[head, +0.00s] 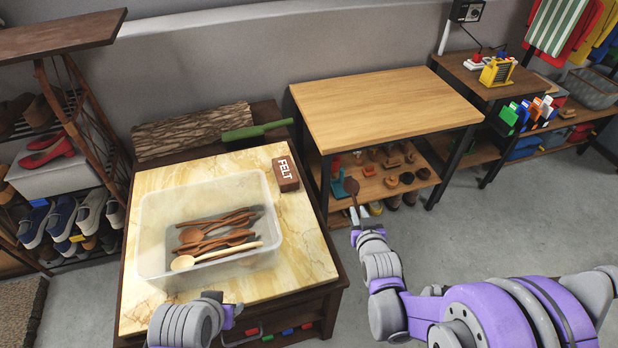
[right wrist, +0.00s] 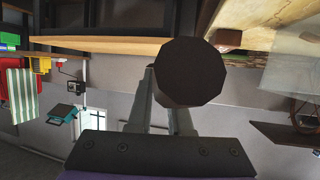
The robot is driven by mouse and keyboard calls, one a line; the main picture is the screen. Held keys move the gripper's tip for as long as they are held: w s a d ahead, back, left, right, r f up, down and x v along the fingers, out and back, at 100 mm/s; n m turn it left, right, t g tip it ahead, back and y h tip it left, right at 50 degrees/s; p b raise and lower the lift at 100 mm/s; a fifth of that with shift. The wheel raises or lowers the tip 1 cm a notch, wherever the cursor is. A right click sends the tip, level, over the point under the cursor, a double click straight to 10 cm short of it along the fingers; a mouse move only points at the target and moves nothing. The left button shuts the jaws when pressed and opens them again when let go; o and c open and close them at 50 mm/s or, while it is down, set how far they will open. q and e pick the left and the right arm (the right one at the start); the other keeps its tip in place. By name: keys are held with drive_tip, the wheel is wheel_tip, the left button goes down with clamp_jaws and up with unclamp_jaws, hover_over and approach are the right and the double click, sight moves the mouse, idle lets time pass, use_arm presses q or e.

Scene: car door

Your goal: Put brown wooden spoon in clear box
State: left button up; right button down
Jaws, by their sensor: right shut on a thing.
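The clear box (head: 153,262) stands on the marble-topped cabinet at left. Several brown wooden spoons (head: 215,236) and one pale spoon (head: 222,254) lie inside it. My right gripper (head: 360,226) is shut on a brown wooden spoon (head: 351,189), held roughly upright, right of the cabinet and apart from the box. In the right wrist view, a dark many-sided end (right wrist: 192,72) of the held thing shows between the fingers. My left gripper (head: 234,316) is low at the cabinet's front edge, in front of the box; its jaw opening is unclear.
A brown FELT block (head: 286,174) sits behind the box's right corner. A green-handled item (head: 257,130) lies at the cabinet's back. A bare wooden table (head: 385,105) stands right of it, with small items on its lower shelf. A shoe rack (head: 60,185) stands at left.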

sight(309, 244)
use_arm(q)
wheel_tip(309, 244, down, 7)
drive_tip(key=s+b, duration=0.1)
drive_tip(key=b, duration=0.4)
drive_tip(key=shift+s+f+b, duration=0.2)
drive_tip(key=shift+b, duration=0.1)
use_arm(e)
drive_tip(key=s+a+f+n+y, duration=0.1)
drive_tip(key=a+n+y, duration=0.1)
drive_tip(key=a, duration=1.1)
drive_tip(key=shift+s+a+f+n+y, duration=0.15)
drive_tip(key=shift+s+a+n+y, duration=0.15)
drive_tip(key=shift+y, duration=0.2)
drive_tip(key=shift+g, duration=0.3)
use_arm(q)
wheel_tip(309, 244, down, 3)
drive_tip(key=shift+r+b, duration=0.1)
drive_tip(key=shift+b, duration=1.15)
use_arm(e)
wheel_tip(309, 244, down, 10)
drive_tip(key=shift+r, duration=0.15)
drive_tip(key=shift+f, duration=0.25)
use_arm(q)
drive_tip(key=shift+f, duration=0.2)
use_arm(e)
drive_tip(key=c, duration=0.8)
unclamp_jaws()
drive_tip(key=shift+r, duration=0.1)
drive_tip(key=shift+c, duration=0.2)
